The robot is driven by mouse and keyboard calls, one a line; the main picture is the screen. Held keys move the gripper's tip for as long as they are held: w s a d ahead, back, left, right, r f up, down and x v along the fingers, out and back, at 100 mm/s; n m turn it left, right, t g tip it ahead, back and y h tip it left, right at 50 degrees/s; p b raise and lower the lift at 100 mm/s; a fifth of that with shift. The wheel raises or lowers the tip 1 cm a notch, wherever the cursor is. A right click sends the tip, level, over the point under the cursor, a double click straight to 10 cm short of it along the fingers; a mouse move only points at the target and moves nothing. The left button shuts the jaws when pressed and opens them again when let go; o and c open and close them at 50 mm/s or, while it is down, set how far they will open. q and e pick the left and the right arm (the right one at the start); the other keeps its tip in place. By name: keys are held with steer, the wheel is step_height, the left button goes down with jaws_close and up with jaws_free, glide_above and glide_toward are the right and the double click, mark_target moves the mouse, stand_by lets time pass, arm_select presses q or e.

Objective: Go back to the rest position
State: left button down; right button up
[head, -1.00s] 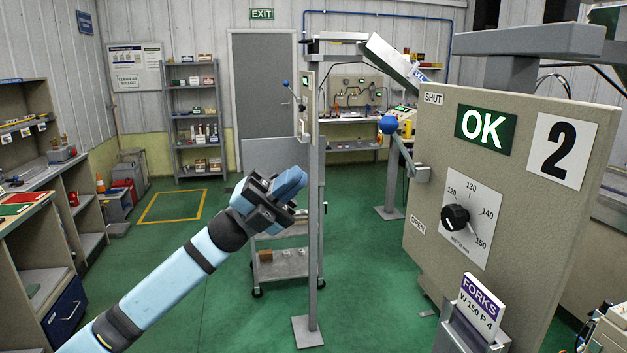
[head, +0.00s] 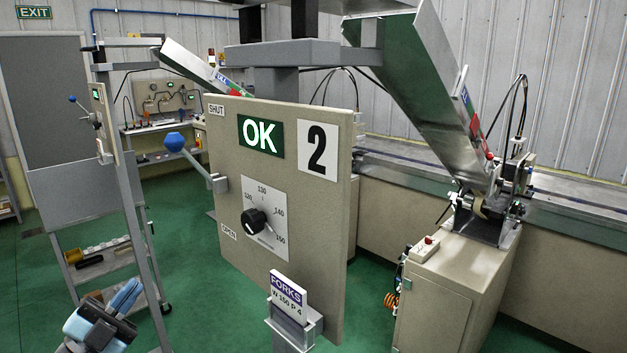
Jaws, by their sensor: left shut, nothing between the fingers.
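My left gripper (head: 122,297) shows at the bottom left of the head view, with its blue fingers together and nothing between them. It is low, in front of the shelved trolley and left of the panel's stand, apart from everything around it. The beige control panel (head: 225,180) carries a green OK display (head: 261,137), a 2 sign (head: 318,150) and a black dial (head: 254,220). A lever with a blue knob (head: 174,142) stands at the panel's left edge, near the SHUT label. My right gripper is out of view.
A trolley (head: 95,262) is behind my gripper. A machine on a beige cabinet (head: 440,305) stands right. Green floor is open between panel and cabinet.

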arm_select(q)
step_height(320, 180, down, 13)
steer(key=s+d+n+g+y+p, duration=0.1)
steer(key=s+d+n+y+p, duration=0.15)
steer(key=n+y, duration=0.5)
steer(key=s+d+f+n+g+y+p, duration=0.1)
steer(key=s+d+f+n+g, duration=0.3)
steer(key=s+f, duration=0.4)
steer(key=s+d+f+n+g+y, duration=0.2)
steer(key=s+d+f+n+g, duration=0.2)
steer(key=f, duration=0.9)
steer(key=s+d, duration=0.3)
steer(key=s, duration=0.2)
steer(key=shift+s+d+f+g+p, duration=0.15)
steer(key=shift+d+f+g+p, duration=0.1)
steer(key=shift+g+p, duration=0.15)
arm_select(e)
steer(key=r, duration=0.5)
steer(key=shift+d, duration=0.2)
arm_select(q)
steer(key=shift+a, duration=0.1)
